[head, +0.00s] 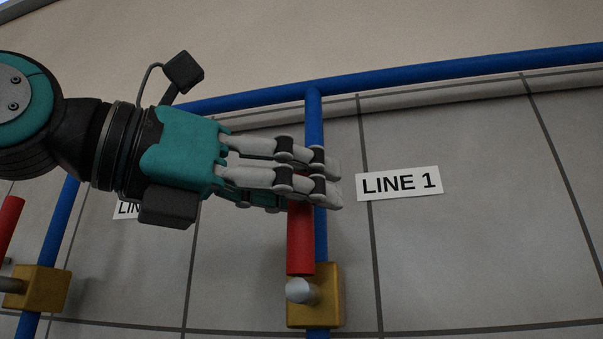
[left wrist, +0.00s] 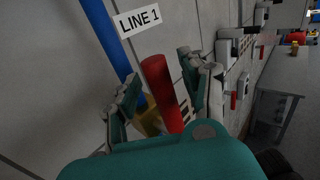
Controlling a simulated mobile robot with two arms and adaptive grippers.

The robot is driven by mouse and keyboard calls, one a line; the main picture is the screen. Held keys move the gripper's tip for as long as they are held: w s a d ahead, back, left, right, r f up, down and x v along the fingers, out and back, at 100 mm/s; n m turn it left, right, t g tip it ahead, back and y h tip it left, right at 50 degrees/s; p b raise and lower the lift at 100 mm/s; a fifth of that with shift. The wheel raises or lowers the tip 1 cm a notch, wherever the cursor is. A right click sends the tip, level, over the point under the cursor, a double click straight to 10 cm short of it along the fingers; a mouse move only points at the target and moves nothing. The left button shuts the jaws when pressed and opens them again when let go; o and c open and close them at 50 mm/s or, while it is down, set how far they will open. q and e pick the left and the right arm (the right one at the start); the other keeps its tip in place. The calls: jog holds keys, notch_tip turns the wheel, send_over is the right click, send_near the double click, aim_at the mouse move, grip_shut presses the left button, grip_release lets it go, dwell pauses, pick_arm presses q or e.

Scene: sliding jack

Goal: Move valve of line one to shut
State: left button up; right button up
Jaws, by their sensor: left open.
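The line one valve has a red handle (head: 300,240) standing upright along the blue pipe, above a yellow valve body (head: 327,290) with a grey round stem. The LINE 1 label (head: 400,183) is on the wall right of it. My left gripper (head: 328,185) reaches in from the left, and its fingers cover the top of the handle. In the left wrist view, the red handle (left wrist: 162,85) stands between the spread fingers (left wrist: 158,88). The gripper is open; whether a finger touches the handle I cannot tell. My right gripper is not in view.
A blue pipe (head: 450,70) runs across the top, with a branch down to the valve. Another valve with a red handle (head: 9,225) and yellow body (head: 38,288) is at the far left, by a partly hidden label (head: 126,209). The wall right of LINE 1 is clear.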

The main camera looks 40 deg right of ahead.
pick_arm(q)
jog(key=shift+d, duration=0.3)
jog(key=shift+a, duration=0.1)
jog(key=shift+c, duration=0.6)
grip_shut()
jog(key=shift+d, duration=0.35)
jog(key=shift+d, duration=0.1)
